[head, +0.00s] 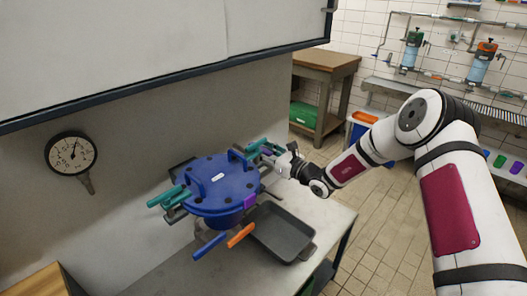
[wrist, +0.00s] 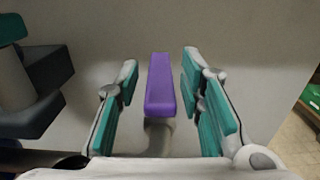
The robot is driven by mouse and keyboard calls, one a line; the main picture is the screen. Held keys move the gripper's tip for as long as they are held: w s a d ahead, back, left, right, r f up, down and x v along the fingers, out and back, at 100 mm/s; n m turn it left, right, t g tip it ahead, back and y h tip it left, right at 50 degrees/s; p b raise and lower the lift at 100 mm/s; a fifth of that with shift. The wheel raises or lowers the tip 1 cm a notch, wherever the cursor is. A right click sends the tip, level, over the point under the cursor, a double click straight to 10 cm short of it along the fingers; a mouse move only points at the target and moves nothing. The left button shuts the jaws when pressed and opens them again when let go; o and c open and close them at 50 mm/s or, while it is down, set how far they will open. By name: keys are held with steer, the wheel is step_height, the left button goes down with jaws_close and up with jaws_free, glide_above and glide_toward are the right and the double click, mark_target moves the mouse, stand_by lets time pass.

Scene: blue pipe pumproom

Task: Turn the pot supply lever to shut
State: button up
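A purple lever (wrist: 160,88) stands on a pale round stem in the wrist view. My gripper (wrist: 160,95) is open, with one teal finger pad on each side of the lever and a visible gap on both sides. In the head view my gripper (head: 265,149) is at the far right side of the blue lidded pot (head: 222,180), with a bit of purple between its fingers. I cannot tell from a label whether this is the pot supply lever. The stem's lower end is hidden by my gripper.
Teal handles (head: 165,197), an orange handle (head: 240,235) and a blue handle (head: 209,246) stick out from the pot. A dark grey tray (head: 281,232) sits beside it on the bench (head: 165,262). A dial gauge (head: 71,154) hangs on the panel.

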jaws_close()
steer(key=shift+s+r+p, duration=0.1)
steer(key=shift+p, duration=0.3)
steer(key=shift+s+a+r+m+t+h+p, duration=0.15)
steer(key=shift+m+t+h+p, duration=0.45)
steer(key=shift+t+p, duration=0.3)
steer(key=shift+m+t+h+p, duration=0.5)
steer(key=shift+m+h+p, duration=0.15)
steer(key=shift+p, duration=0.3)
steer(key=shift+m+t+h+p, duration=0.25)
steer(key=shift+t+h+p, duration=0.05)
steer(key=shift+h+p, duration=0.15)
steer(key=shift+f, duration=0.2)
